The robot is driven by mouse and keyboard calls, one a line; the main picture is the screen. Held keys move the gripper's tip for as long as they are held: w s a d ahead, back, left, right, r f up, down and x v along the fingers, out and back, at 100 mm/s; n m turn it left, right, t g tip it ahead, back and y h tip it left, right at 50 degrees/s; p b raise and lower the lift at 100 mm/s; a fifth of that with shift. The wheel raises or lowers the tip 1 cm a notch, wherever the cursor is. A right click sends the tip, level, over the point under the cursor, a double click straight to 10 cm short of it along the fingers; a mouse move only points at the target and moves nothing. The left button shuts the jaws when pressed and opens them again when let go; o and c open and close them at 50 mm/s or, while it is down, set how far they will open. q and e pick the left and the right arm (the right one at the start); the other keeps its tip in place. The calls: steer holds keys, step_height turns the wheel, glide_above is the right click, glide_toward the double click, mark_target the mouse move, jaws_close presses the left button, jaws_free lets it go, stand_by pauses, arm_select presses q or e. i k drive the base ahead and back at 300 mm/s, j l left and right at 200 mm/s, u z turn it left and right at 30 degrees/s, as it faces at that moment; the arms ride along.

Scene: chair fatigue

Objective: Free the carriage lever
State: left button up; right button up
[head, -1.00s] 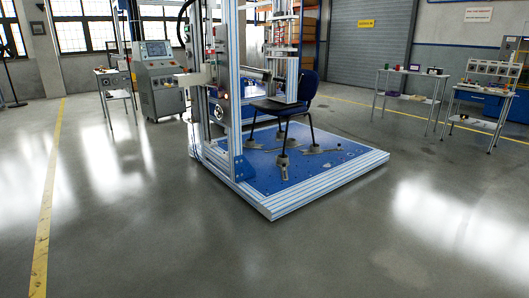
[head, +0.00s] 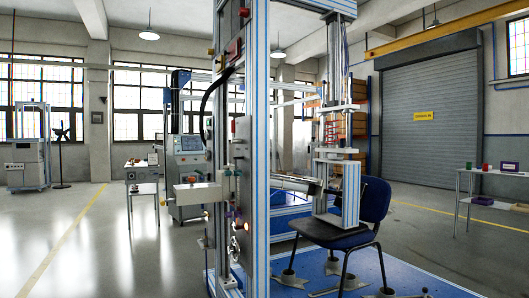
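The chair test rig's tall aluminium frame (head: 263,150) stands at the middle of the head view. Its near upright carries small fittings, among them a red knob (head: 244,12), a grey box (head: 198,192) sticking out to the left, and a lit orange spot (head: 246,227). I cannot tell which fitting is the carriage lever. A vertical pressing unit (head: 335,120) with a coil spring hangs over a dark blue chair (head: 350,222) on a blue base plate (head: 405,280). Neither of my grippers is in view.
A control cabinet (head: 187,165) with a screen stands behind the rig at left. A small table (head: 142,188) is beside it. Another table (head: 490,188) with small boxes is at far right. The floor at left (head: 90,235) is open, with a yellow line.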

mark_target(233, 130)
steer(key=i+l+u, duration=0.2)
steer(key=i, duration=0.2)
steer(key=i+l+u, duration=0.2)
steer(key=i, duration=0.2)
steer(key=i+j, duration=0.2)
steer(key=j, duration=0.15)
steer(key=i+j, duration=0.2)
steer(key=j, duration=0.2)
steer(key=i+j+z, duration=0.1)
steer(key=j, duration=0.25)
steer(key=i+j, duration=0.45)
steer(key=j, duration=0.3)
steer(key=i+j+z, duration=0.1)
steer(key=j, duration=0.3)
steer(key=i+j, duration=0.3)
